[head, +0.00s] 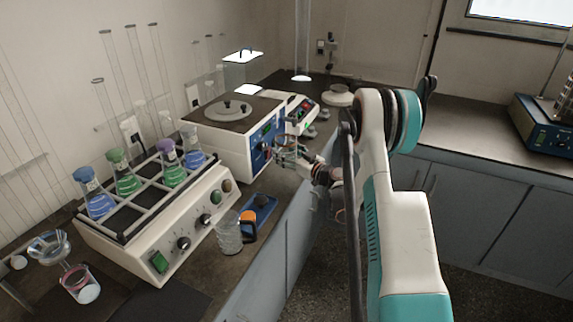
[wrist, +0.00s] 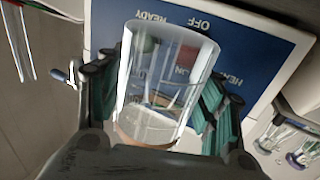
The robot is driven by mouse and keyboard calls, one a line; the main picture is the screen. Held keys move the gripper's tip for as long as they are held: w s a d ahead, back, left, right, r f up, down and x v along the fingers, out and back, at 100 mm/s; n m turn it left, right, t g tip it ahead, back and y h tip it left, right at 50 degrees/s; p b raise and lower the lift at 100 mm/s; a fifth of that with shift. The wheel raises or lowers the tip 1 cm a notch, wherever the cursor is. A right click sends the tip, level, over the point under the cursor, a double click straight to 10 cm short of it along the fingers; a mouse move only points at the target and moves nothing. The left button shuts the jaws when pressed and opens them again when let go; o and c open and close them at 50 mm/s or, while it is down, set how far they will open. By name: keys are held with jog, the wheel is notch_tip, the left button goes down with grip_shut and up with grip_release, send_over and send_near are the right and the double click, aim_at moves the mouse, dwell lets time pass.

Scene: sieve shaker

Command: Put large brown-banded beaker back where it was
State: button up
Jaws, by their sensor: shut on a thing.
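The large beaker (wrist: 165,85) is clear glass with a brownish edge low on its near side in the wrist view. My gripper (wrist: 165,100) is shut on it, with one green-padded finger on each side. In the head view the beaker (head: 287,148) is held off the bench at the end of my gripper (head: 300,160), in front of the white heating unit (head: 215,140) with a blue panel. The beaker's bottom is partly hidden by the gripper in the wrist view. Its original place cannot be told.
A shaker (head: 155,250) with several coloured flasks stands at left. A glass beaker (head: 228,236) and a blue pad (head: 262,207) are at the bench's front edge. A pink-banded beaker (head: 81,288) stands front left. A small instrument (head: 300,108) is behind my gripper. The right bench (head: 465,132) has free room.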

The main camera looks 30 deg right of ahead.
jog(key=shift+f+b, duration=0.7)
jog(key=shift+f, duration=1.3)
jog(key=shift+f, duration=0.15)
jog(key=o, duration=1.4)
